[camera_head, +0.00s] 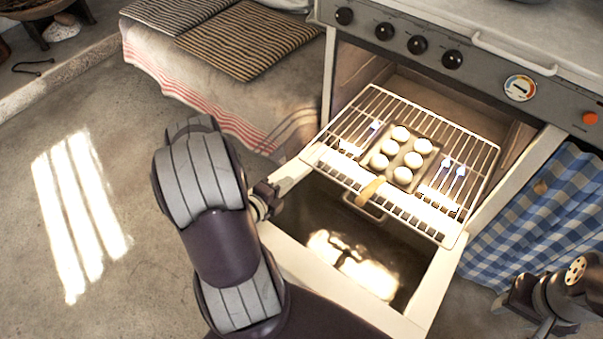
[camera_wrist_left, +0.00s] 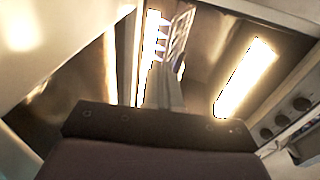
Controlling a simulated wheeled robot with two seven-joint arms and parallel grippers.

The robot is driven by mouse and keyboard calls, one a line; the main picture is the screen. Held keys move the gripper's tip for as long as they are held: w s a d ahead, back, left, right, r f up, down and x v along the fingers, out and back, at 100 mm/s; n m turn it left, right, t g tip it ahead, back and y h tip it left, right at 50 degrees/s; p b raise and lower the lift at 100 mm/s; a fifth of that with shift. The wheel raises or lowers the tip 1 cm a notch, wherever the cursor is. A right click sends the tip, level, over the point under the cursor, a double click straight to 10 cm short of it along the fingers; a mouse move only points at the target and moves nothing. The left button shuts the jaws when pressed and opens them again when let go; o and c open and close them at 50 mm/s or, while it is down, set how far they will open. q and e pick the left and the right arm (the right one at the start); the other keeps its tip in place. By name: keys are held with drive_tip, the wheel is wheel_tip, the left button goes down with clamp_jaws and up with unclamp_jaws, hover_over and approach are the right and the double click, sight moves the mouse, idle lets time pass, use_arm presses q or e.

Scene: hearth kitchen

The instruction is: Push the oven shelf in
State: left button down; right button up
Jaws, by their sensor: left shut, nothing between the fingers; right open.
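The wire oven shelf (camera_head: 345,135) sticks far out of the oven, above the lowered oven door (camera_head: 290,245). A small tray (camera_head: 402,175) with several white round pieces rests on the shelf, its tan handle (camera_head: 371,188) facing outward. My left gripper (camera_head: 268,198) is at the left edge of the door, apart from the shelf's front left corner. It is shut and empty; its fingers (camera_wrist_left: 164,88) point up the left wrist view, where part of the shelf (camera_wrist_left: 180,38) shows beyond them. My right gripper (camera_head: 522,308) is open and empty at the lower right, apart from the shelf.
The oven front with black knobs (camera_head: 417,45) and a round dial (camera_head: 519,88) stands above the shelf. A blue checked curtain (camera_head: 530,215) hangs to the right. A bench with a striped cushion (camera_head: 250,40) is at the left. The floor (camera_head: 110,250) at left is clear.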

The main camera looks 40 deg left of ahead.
use_arm(q)
drive_tip(key=x, duration=0.2)
drive_tip(key=b+x, duration=0.1)
drive_tip(key=x, duration=0.1)
drive_tip(key=b+x, duration=0.1)
drive_tip(key=x, duration=0.1)
drive_tip(key=shift+w+r, duration=0.1)
drive_tip(key=shift+r, duration=0.2)
drive_tip(key=shift+w+r, duration=0.15)
drive_tip(key=shift+w, duration=0.3)
drive_tip(key=shift+w, duration=0.1)
drive_tip(key=b, duration=1)
approach(354, 116)
drive_tip(key=x, duration=0.7)
drive_tip(key=shift+w+f, duration=0.25)
drive_tip(key=shift+f, duration=0.05)
drive_tip(key=shift+w+r+b, duration=0.1)
drive_tip(key=shift+w+b, duration=0.2)
drive_tip(key=shift+w, duration=0.2)
drive_tip(key=shift+w+r, duration=0.1)
drive_tip(key=shift+r, duration=0.15)
